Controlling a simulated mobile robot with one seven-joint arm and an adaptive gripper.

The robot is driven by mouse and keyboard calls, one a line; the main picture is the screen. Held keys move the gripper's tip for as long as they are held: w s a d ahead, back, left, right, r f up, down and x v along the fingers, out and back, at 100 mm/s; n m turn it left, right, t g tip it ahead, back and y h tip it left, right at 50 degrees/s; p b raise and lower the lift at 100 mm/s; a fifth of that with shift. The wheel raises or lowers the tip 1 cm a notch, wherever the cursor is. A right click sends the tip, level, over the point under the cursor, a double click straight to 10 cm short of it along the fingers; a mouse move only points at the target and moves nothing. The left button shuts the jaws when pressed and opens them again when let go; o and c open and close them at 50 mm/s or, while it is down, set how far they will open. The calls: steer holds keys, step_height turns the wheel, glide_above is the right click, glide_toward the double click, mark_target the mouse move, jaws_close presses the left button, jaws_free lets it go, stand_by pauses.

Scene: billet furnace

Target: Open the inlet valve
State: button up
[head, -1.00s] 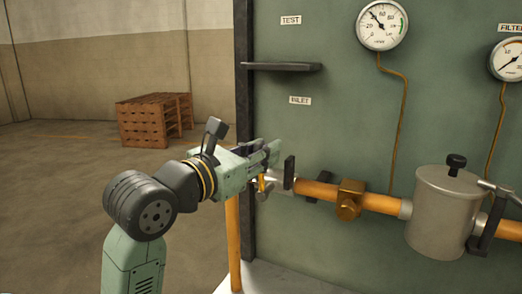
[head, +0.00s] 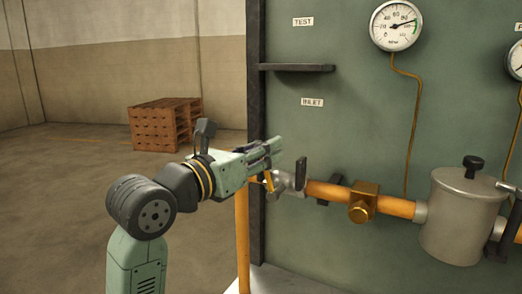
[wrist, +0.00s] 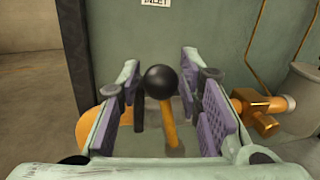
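The inlet valve sits at the left end of the orange pipe, under the INLET label (head: 312,102). Its grey body (head: 287,182) is partly behind my gripper (head: 276,152). An orange lever (head: 268,181) shows just below the fingers. In the wrist view the lever (wrist: 169,125) ends in a black ball knob (wrist: 161,80). My gripper (wrist: 160,95) is open there, its purple pads on either side of the knob with gaps on both sides. The gauge (head: 397,25) above has its needle pointing right, near the green band.
A black upright handle (head: 301,175) stands just right of my fingers. A brass fitting (head: 362,203) and a grey canister (head: 462,218) follow along the pipe. A dark shelf (head: 297,67) juts out above. Floor is free at left, with wooden pallets (head: 165,124) behind.

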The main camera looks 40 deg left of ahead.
steer(key=shift+s, duration=0.1)
steer(key=s, duration=1.1)
steer(key=shift+s+d+f, duration=0.3)
steer(key=shift+s, duration=0.1)
